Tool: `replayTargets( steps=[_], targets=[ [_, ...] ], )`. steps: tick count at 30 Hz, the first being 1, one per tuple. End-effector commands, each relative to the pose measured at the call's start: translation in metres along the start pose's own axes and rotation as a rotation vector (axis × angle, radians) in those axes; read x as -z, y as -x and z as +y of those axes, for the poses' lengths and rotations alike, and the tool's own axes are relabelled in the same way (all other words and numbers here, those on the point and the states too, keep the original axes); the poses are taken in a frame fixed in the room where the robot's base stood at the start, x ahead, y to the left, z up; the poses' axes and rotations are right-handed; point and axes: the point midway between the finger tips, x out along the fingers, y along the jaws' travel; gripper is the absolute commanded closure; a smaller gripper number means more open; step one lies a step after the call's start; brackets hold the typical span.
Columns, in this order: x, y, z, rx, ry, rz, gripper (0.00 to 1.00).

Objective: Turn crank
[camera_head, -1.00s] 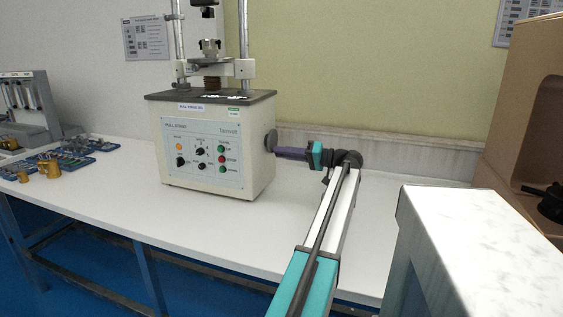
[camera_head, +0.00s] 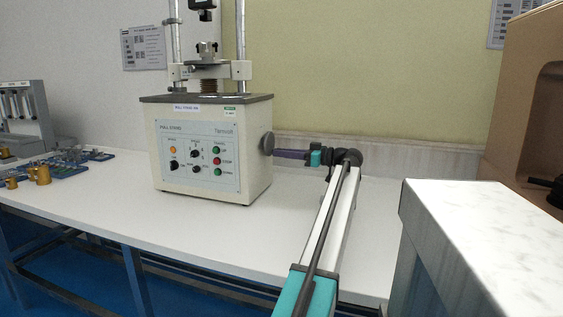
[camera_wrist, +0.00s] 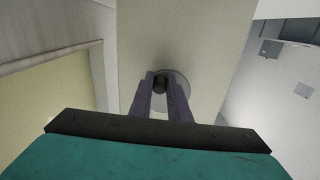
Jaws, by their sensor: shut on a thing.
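The pull stand tester (camera_head: 212,150) is a cream box with a dark top, standing on the white bench. Its crank (camera_head: 267,144) is a grey disc on the right side of the box; the disc also shows in the wrist view (camera_wrist: 184,92), with a dark round knob (camera_wrist: 160,84) on it. My gripper (camera_head: 276,153) reaches the disc from the right. In the wrist view its purple fingers (camera_wrist: 160,92) are shut on the dark knob, one on each side. The fingers cover part of the disc.
The white bench (camera_head: 250,230) is clear in front of the tester. Small brass and blue parts (camera_head: 40,174) lie at the left. A marble-topped block (camera_head: 480,235) and a brown cabinet (camera_head: 525,110) stand at the right.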

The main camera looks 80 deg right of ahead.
Motion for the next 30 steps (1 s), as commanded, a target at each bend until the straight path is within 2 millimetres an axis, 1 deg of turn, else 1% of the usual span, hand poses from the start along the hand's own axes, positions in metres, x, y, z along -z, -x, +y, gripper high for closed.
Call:
replayTargets(
  steps=[7, 19, 20, 22, 23, 30],
  targets=[
    [0.0034, -0.0018, -0.0003, 0.007, 0.066, 0.005, 1.0],
    [0.0036, -0.002, -0.0008, 0.008, 0.071, 0.003, 1.0],
    [0.0035, -0.0019, -0.0008, 0.008, 0.071, 0.003, 0.79],
    [0.0032, -0.0017, -0.0005, 0.007, 0.07, 0.003, 0.67],
    [0.0029, -0.0016, -0.0003, 0.007, 0.07, 0.002, 0.65],
    [0.0016, -0.0009, 0.0006, 0.004, 0.069, 0.0, 0.65]
  ],
)
